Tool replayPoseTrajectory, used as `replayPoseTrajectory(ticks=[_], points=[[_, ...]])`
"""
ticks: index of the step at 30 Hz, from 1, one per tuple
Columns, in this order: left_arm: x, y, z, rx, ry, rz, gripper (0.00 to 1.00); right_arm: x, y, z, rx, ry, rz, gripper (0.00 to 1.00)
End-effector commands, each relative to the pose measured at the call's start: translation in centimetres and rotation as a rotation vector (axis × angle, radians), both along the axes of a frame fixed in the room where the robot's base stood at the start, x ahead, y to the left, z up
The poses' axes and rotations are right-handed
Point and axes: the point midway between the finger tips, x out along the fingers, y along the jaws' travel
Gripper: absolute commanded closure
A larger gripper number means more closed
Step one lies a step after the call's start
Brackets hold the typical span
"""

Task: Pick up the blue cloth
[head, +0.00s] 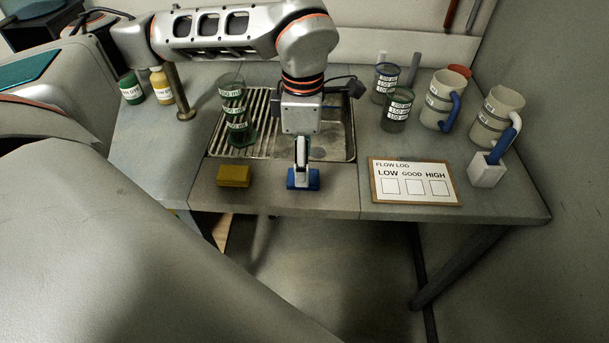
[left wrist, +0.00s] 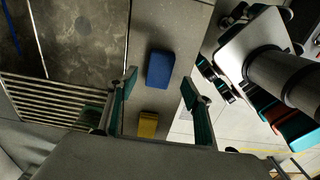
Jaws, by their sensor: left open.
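The blue cloth (head: 313,180) is a small folded block on the front strip of the grey table, just in front of the sink. My left gripper (head: 302,172) points down over it and hides its middle in the head view. In the left wrist view, the open fingers (left wrist: 160,82) stand to either side of the line to the blue cloth (left wrist: 160,70), with nothing held. I cannot tell the exact height of the fingertips above it. My right gripper is in neither view.
A yellow block (head: 233,176) lies left of the blue cloth. Behind is a sink with a slatted rack (head: 220,146) and a green-marked glass (head: 237,112). A flow log card (head: 414,181) lies to the right, with several cups and a white holder (head: 486,170) beyond.

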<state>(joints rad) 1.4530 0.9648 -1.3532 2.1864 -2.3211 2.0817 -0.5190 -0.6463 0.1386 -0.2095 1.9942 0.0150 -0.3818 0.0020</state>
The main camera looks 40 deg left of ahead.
Motion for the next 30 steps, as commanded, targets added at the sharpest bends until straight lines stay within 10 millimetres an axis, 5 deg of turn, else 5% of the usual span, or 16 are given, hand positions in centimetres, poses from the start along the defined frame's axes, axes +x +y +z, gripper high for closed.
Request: replayPoseTrajectory(ticks=[7, 16, 21, 30], points=[[0.0, 0.1, -3.5, -0.001, 0.004, -0.001, 0.5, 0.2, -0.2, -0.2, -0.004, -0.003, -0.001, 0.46], [0.0, 0.1, -4.0, -0.001, 0.0, 0.0, 0.5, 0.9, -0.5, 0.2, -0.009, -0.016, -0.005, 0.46], [0.0, 0.1, -3.9, -0.001, 0.0, 0.0, 0.85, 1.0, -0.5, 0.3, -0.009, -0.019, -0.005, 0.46], [0.0, 0.1, -3.9, -0.001, 0.0, 0.0, 0.85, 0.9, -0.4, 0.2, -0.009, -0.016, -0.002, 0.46]])
